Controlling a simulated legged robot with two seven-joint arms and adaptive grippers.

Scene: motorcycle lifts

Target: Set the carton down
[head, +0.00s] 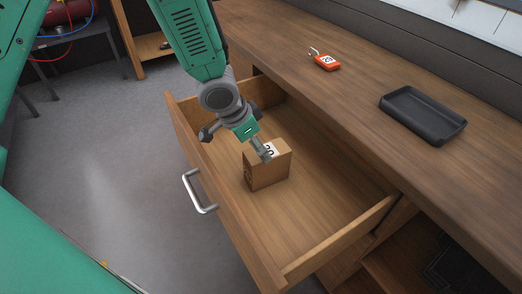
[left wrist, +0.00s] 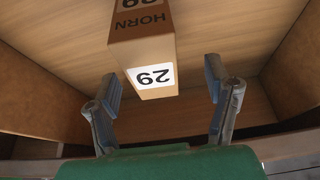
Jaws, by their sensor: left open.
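The carton (head: 270,173) is a small brown box standing upright on the floor of the open wooden drawer (head: 310,215). It has a white label on top; in the left wrist view the carton (left wrist: 142,50) shows "29" on the label and "HORN" on a side. My left gripper (head: 238,143) is open at the carton's top. One finger overlaps the label in the head view; the other is spread to the left. The wrist view shows the carton between and ahead of the fingers, with gaps visible at both sides. My right gripper is out of view.
The drawer has a metal handle (head: 198,193) and open floor toward its near right end. A red tank (head: 66,12) stands at the upper left.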

